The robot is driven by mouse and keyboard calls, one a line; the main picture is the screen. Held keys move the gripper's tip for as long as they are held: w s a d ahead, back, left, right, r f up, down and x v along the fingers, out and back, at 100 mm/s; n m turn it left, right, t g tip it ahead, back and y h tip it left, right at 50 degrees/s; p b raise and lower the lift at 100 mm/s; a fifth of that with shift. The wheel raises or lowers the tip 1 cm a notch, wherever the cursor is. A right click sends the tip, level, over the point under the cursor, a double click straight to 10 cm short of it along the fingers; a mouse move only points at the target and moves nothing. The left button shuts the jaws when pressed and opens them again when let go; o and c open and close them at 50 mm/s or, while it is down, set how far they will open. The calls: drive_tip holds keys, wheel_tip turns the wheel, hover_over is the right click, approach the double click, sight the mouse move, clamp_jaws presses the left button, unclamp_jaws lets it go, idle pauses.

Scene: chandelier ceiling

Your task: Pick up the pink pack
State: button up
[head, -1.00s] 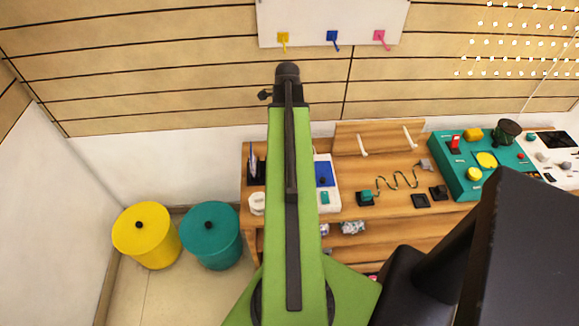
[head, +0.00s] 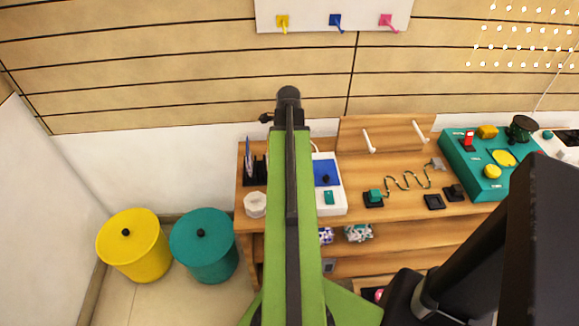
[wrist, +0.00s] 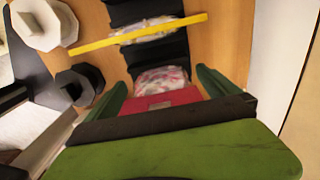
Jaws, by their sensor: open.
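In the wrist view, my gripper (wrist: 161,80) is open, with its green fingers spread to left and right. A pinkish-red piece (wrist: 165,100) with a paler patch lies between the fingers, close to the palm. A white pack with pink marks (wrist: 162,78) sits just beyond it on a black surface. I cannot tell whether these two are one pink pack. No clear contact with the fingers shows. In the head view, a small pink thing (head: 378,295) shows low under the bench, partly hidden by my arm. The gripper's fingers are not visible there.
A yellow bar (wrist: 140,35) crosses the wrist view before another pale pack. White (wrist: 45,22) and black (wrist: 80,84) knob-like pieces stand left. In the head view are a wooden bench (head: 405,205) with shelves, a yellow bin (head: 133,250) and a teal bin (head: 205,250).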

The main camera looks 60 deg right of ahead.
drive_tip(key=shift+f, duration=0.15)
drive_tip(key=shift+c, duration=0.4)
drive_tip(key=c, duration=1.3)
drive_tip(key=shift+r+p, duration=0.6)
drive_tip(key=shift+p, duration=0.15)
wheel_tip(320, 180, up, 4)
drive_tip(key=p, duration=0.4)
drive_tip(key=shift+s+a+r+p, duration=0.1)
drive_tip(key=shift+s+r+p, duration=0.9)
drive_tip(key=shift+s, duration=0.9)
drive_tip(key=shift+s+a+r+p, duration=0.15)
drive_tip(key=shift+s+r+p, duration=0.8)
drive_tip(key=shift+s, duration=1)
drive_tip(key=shift+s+a+r+p, duration=0.1)
drive_tip(key=shift+s+r+p, duration=0.9)
drive_tip(key=shift+s, duration=0.9)
